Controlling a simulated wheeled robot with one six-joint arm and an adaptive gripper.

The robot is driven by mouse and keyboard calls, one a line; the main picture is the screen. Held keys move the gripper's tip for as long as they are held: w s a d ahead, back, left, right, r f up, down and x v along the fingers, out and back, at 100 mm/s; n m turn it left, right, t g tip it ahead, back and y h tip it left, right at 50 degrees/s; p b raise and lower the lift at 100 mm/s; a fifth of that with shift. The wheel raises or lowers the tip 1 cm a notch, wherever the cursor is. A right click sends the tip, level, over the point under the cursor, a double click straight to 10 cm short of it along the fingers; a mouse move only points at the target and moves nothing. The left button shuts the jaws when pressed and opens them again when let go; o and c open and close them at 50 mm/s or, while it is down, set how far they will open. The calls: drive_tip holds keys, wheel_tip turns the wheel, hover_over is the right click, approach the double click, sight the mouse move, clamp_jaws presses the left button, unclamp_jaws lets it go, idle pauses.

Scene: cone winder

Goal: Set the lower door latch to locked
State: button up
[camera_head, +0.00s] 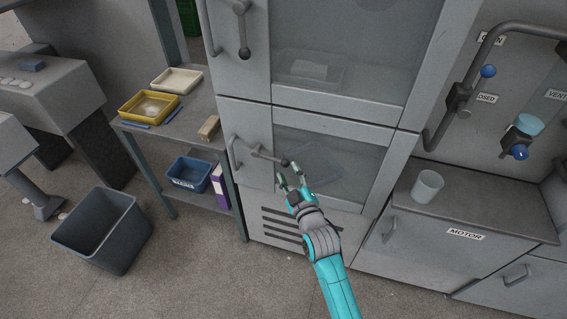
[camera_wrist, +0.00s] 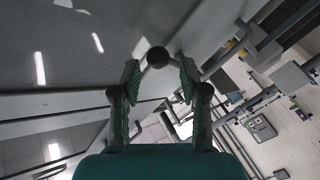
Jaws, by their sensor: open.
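The lower door (camera_head: 310,152) of the grey cabinet is shut and has a window. Its latch lever (camera_head: 262,153) lies nearly level, pointing right and slightly down, and ends in a dark ball knob (camera_head: 285,162). My gripper (camera_head: 289,180) is open, just below the knob in the head view. In the wrist view the dark knob (camera_wrist: 158,57) appears between the two spread fingertips of my gripper (camera_wrist: 160,75), near their tips. I cannot tell whether either finger touches it. No lock marking on the latch is readable.
The upper door (camera_head: 335,50) has its own lever (camera_head: 243,38), hanging down. At right, a grey cabinet marked MOTOR (camera_head: 465,234) bears a clear cup (camera_head: 427,186). At left are a shelf with a yellow tray (camera_head: 150,105) and a bin (camera_head: 100,230). Floor before the cabinet is clear.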

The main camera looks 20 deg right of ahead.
sight(285, 161)
drive_tip(key=shift+w, duration=2.5)
clamp_jaws()
